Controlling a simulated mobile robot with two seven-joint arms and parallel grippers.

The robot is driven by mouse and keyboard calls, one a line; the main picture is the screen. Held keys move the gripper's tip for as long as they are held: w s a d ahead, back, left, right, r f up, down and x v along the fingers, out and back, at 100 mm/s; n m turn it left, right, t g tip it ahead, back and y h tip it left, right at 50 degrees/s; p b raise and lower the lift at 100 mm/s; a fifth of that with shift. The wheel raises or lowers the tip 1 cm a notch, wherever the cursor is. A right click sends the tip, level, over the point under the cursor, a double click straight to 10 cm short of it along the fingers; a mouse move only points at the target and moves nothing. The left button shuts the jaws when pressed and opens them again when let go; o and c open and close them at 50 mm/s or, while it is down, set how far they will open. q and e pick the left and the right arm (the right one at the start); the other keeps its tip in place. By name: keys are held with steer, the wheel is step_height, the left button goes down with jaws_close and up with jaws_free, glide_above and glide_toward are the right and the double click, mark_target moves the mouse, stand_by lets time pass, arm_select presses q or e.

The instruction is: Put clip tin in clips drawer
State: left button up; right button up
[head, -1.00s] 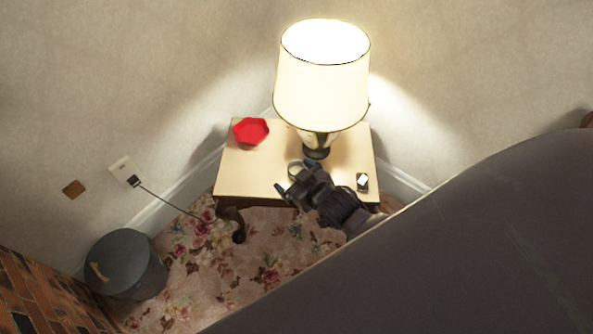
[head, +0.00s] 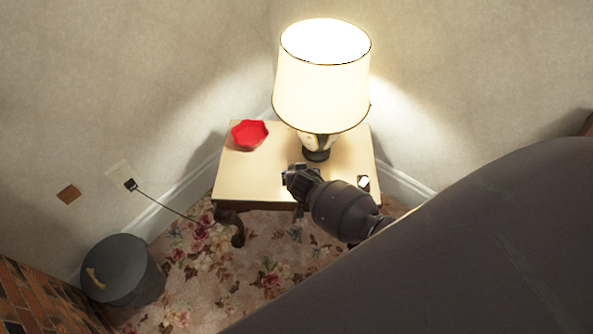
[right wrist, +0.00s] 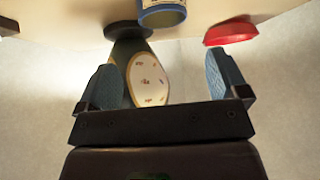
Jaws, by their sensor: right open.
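A small round tin (right wrist: 162,14) with a blue rim and a pale printed side stands on the table, at the top of the right wrist view. I take it for the clip tin; in the head view my gripper hides it. My right gripper (head: 290,180) is over the front of the small side table (head: 240,180). In the wrist view its blue-padded fingers (right wrist: 166,78) are spread wide and empty, with the tin beyond them and apart. No open drawer shows. My left gripper is in neither view.
A lit lamp (head: 322,85) stands at the table's back, its base (right wrist: 150,80) close behind the fingers. A red dish (head: 250,135) is at the back left, a small white-topped item (head: 363,183) at the right edge. A dark bin (head: 120,272) stands on the floor.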

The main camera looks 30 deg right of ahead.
steer(key=b+x, duration=0.1)
steer(key=x, duration=0.1)
steer(key=b+x, duration=0.1)
steer(key=x, duration=0.1)
steer(key=shift+s+f, duration=0.1)
steer(key=shift+f, duration=0.3)
steer(key=shift+w+d+f, duration=0.2)
steer(key=shift+w+f, duration=0.15)
steer(key=shift+w, duration=0.25)
steer(key=b+x, duration=0.1)
steer(key=x, duration=0.1)
steer(key=b+x, duration=0.1)
steer(key=x, duration=0.1)
steer(key=shift+s+a+f, duration=0.2)
steer(key=shift+a+f, duration=0.05)
steer(key=shift+w+d+f+b, duration=0.15)
steer(key=shift+w+f+b, duration=0.1)
steer(key=shift+b, duration=0.15)
steer(key=shift+w+r, duration=0.1)
steer(key=shift+w, duration=0.2)
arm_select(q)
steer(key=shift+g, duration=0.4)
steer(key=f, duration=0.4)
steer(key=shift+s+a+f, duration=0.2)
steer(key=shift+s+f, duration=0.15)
arm_select(e)
steer(key=shift+r, duration=0.1)
